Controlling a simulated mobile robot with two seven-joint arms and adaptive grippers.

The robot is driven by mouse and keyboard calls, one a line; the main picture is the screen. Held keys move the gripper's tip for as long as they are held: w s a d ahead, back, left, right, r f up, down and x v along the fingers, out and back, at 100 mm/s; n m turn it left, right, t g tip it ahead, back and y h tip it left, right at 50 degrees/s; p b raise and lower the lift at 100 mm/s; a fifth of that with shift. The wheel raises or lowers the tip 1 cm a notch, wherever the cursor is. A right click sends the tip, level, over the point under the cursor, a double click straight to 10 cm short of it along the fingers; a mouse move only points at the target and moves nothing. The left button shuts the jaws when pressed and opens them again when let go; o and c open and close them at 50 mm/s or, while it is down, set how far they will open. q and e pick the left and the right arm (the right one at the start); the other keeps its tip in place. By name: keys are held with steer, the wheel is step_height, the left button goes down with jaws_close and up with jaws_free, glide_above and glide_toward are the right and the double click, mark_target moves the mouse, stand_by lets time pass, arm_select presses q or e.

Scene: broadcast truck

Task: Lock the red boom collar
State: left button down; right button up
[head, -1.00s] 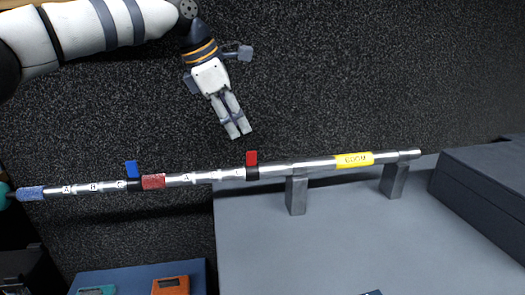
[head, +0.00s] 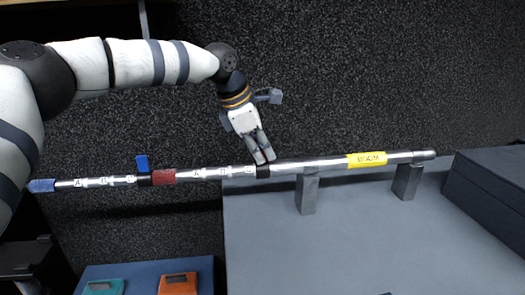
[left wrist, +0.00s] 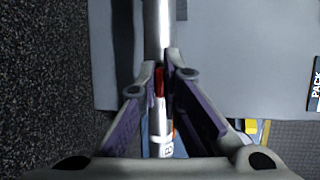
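The silver boom pole lies level, with a blue-sleeved section (head: 42,186), a red-sleeved section (head: 163,177) and a yellow label (head: 367,159). The black band of the red boom collar (head: 263,172) is at the right end of the red section. Its red lever shows in the left wrist view (left wrist: 160,82). My left gripper (head: 265,158) is at that lever, its fingers close together on either side of it. It also shows in the left wrist view (left wrist: 164,65). Whether the fingers press on the lever is unclear. My right gripper is not in view.
A blue lever (head: 142,163) stands up at the blue section's collar. Two grey posts (head: 308,192) (head: 406,181) support the pole above a grey bench (head: 350,250). A teal device and an orange device (head: 178,284) lie at the lower left. A dark box stands right.

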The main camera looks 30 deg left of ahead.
arm_select(q)
steer(key=shift+w+a+f, duration=0.1)
steer(key=shift+w+f, duration=0.05)
steer(key=shift+w+a+f+g+h+b, duration=0.2)
steer(key=shift+w+g+h+b, duration=0.1)
steer(key=shift+g+b, duration=0.45)
steer(key=shift+r+h+b, duration=0.25)
steer(key=shift+h+b, duration=0.05)
steer(key=shift+b, duration=0.05)
steer(key=shift+r, duration=0.15)
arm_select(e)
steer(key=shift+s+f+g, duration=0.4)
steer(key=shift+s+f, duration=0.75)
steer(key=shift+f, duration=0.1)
arm_select(q)
steer(key=c, duration=1.8)
jaws_free()
steer(key=shift+o, duration=0.2)
